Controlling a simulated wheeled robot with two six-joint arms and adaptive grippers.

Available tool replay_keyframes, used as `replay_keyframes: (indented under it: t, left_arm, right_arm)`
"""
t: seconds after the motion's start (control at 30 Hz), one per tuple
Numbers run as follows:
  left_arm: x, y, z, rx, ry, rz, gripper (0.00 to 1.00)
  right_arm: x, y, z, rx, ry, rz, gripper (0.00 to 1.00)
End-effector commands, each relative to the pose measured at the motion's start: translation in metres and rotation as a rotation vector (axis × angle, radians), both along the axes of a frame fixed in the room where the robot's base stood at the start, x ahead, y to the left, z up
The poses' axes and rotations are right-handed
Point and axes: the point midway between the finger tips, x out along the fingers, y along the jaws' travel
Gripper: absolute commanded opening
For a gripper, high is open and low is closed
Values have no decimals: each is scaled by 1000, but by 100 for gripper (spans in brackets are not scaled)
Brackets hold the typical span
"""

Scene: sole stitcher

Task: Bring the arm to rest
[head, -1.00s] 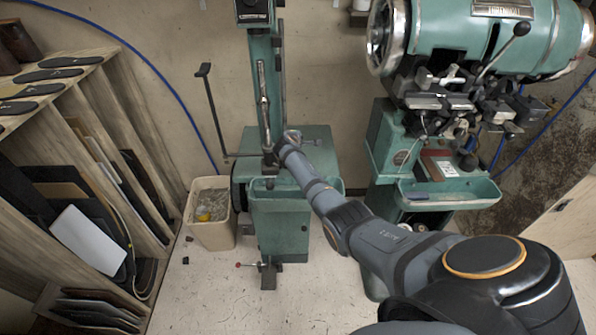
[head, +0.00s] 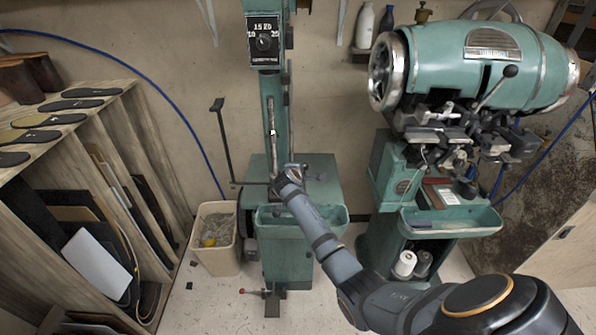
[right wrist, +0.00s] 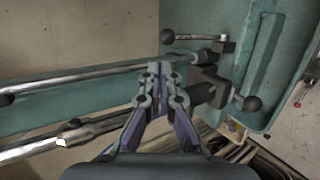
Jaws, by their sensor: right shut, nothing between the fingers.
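My right arm (head: 335,258) reaches in from the lower right of the head view toward the green sole stitcher (head: 287,245). My right gripper (right wrist: 160,85) shows in the right wrist view with its fingers together and nothing between them. Metal rods and a lever with a black ball knob (right wrist: 252,103) lie just beyond the fingertips; I cannot tell whether they touch. In the head view the gripper is small, in front of the machine's column (head: 270,120), and its fingers are hard to make out. My left gripper is not in view.
A second green machine (head: 480,65) stands at the right. A bin (head: 216,262) stands left of the stitcher. A wooden rack (head: 130,130) with soles on top fills the left side. A black lever rod (head: 222,140) stands beside the column.

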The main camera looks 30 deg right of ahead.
Motion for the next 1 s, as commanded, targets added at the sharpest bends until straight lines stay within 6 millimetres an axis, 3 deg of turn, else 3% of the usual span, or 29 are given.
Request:
replay_keyframes:
  t: [0.13, 0.4, 0.77, 0.87, 0.97, 1.0]
  left_arm:
    - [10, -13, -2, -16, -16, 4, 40]
    - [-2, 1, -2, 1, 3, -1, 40]
    - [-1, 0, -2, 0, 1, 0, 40]
    - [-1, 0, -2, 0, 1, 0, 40]
    - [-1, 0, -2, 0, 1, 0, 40]
    - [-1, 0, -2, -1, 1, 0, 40]
  right_arm:
    - [-8, 9, 7, 1, -1, 1, 0]
    - [-11, 10, 10, 1, -1, 0, 0]
    - [-11, 11, 5, 5, 3, 1, 0]
    - [-18, 16, -29, 48, 26, 7, 0]
    - [-39, 27, -98, 143, 67, 11, 0]
    - [-52, 33, -131, 194, 87, 7, 0]
